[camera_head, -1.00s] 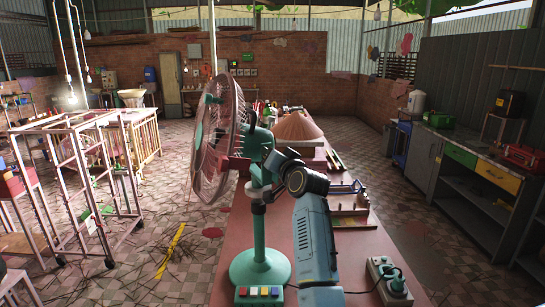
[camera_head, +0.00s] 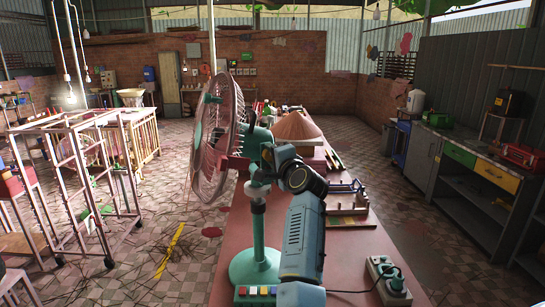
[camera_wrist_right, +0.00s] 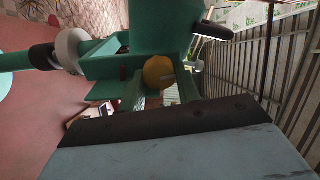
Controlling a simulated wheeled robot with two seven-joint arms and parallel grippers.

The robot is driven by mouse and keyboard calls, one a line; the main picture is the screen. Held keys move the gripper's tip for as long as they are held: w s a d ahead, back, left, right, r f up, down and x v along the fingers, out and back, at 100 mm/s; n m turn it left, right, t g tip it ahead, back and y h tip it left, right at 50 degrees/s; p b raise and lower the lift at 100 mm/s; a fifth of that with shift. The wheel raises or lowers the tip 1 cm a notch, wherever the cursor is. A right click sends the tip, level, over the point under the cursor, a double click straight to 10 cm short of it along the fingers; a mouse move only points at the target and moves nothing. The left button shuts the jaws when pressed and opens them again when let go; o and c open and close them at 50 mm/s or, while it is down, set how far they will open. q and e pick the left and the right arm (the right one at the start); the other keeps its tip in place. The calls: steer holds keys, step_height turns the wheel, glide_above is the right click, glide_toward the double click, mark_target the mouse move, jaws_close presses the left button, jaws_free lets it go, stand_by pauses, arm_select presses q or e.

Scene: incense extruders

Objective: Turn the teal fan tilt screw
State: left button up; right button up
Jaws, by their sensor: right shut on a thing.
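The teal fan (camera_head: 259,262) stands on the table, its pinkish cage (camera_head: 217,140) facing left. In the right wrist view, its tilt screw (camera_wrist_right: 159,72) shows as a round yellow head at the teal tilt bracket (camera_wrist_right: 102,68). The white collar (camera_wrist_right: 71,50) is on the stem beside it. My right gripper (camera_head: 267,160) is at the fan's tilt joint, below the motor housing. It is shut on the tilt screw; the fingers are partly hidden and hard to tell from the teal parts behind. My left gripper is not in view.
The red-brown table (camera_head: 345,262) runs away from me. A power strip (camera_head: 389,280) with a plug and cable lies at its near right. A wooden rack (camera_head: 348,200) and a brown cone-shaped heap (camera_head: 297,126) are beyond the fan. The tiled aisle at right is mostly clear.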

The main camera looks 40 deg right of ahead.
steer(key=shift+f+m, duration=0.1)
steer(key=shift+m, duration=0.4)
steer(key=o, duration=1)
steer(key=shift+s, duration=0.1)
steer(key=b+v, duration=0.2)
steer(key=v, duration=1.1)
steer(key=shift+s+a+b, duration=0.1)
steer(key=shift+b, duration=0.25)
